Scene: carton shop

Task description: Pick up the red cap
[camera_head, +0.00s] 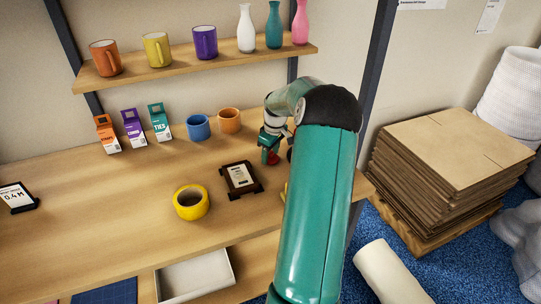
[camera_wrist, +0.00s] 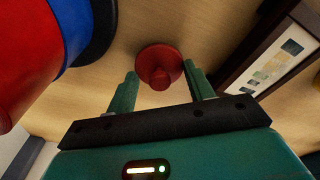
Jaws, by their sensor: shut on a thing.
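The red cap (camera_wrist: 159,57) is a round, flared red piece with a narrower knob. In the wrist view it sits between the two green fingers of my gripper (camera_wrist: 159,72), which are shut on it. In the head view, my gripper (camera_head: 268,149) is low over the wooden table, and a bit of the red cap (camera_head: 273,158) shows beside it. My arm hides part of that area. I cannot tell whether the cap touches the table.
A dark framed stand (camera_head: 240,179) is close beside my gripper. A yellow tape roll (camera_head: 191,202) lies farther left. A large red and blue object (camera_wrist: 45,45) is close at left in the wrist view.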

